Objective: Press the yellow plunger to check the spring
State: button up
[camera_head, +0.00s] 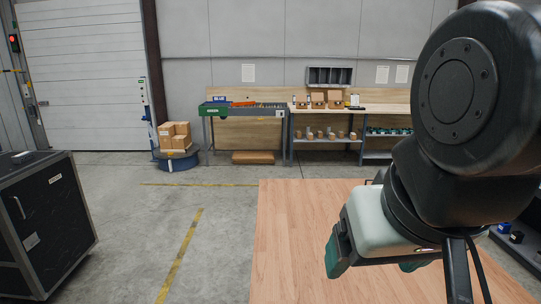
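No yellow plunger shows in the head camera view. My gripper (372,238), pale with dark green parts, hangs over the right side of a bare wooden tabletop (305,245). My dark arm hides the far right of the table and anything behind it. The fingertips do not show clearly, so I cannot tell whether the gripper is open or shut, or whether it holds anything.
The tabletop left of my gripper is clear. A black case (45,225) stands on the floor at left. Cardboard boxes (174,136) and a workbench (350,105) stand along the back wall. A dark shelf (520,240) with small items is at right.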

grip_shut()
dwell(1.4)
